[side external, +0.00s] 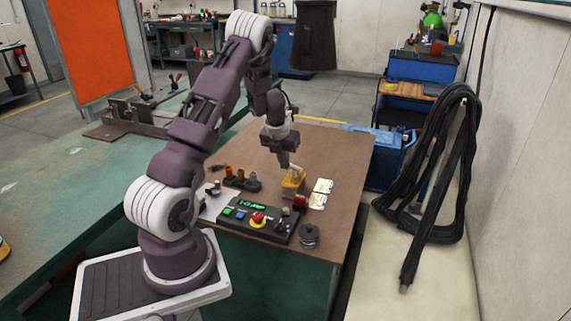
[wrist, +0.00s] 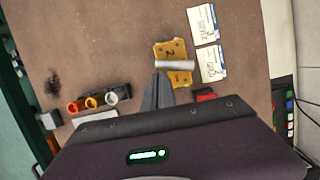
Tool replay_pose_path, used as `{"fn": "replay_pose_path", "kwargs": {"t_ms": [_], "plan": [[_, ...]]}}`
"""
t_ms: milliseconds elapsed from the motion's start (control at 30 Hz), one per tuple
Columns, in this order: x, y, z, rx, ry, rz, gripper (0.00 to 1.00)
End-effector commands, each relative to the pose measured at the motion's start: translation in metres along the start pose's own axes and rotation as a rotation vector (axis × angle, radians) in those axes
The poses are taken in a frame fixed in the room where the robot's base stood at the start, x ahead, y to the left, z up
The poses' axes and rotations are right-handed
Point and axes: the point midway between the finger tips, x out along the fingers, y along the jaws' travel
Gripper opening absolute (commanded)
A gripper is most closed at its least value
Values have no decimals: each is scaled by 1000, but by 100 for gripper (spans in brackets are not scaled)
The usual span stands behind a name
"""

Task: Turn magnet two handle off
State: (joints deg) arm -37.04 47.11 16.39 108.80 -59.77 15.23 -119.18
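Magnet two (wrist: 169,50) is a yellow block marked "2" with a pale bar-like handle (wrist: 175,65) lying across it. In the side view the magnet (side external: 293,185) stands on the brown tabletop, left of two white cards. My gripper (wrist: 158,82) points down, and its fingers look shut together with nothing between them. The fingertips show just left of and below the handle in the wrist view. In the side view my gripper (side external: 284,165) is just above the magnet; whether it touches cannot be told.
Two white cards (wrist: 203,24) lie beside the magnet. A red part (side external: 301,202) is in front of it. A black control box (side external: 257,219) with a red button and a rack of small cups (side external: 240,180) stand nearby. A round dark part (side external: 309,236) lies near the front edge.

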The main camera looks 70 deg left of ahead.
Motion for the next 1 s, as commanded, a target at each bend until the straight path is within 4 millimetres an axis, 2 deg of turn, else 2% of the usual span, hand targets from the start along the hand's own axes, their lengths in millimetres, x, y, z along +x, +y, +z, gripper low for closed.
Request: {"fn": "replay_pose_path", "kwargs": {"t_ms": [367,667,1000], "plan": [[3,8,10,335,-1,-102,0],[7,10,20,870,-1,-266,0],[10,9,30,1164,1,-357,0]]}}
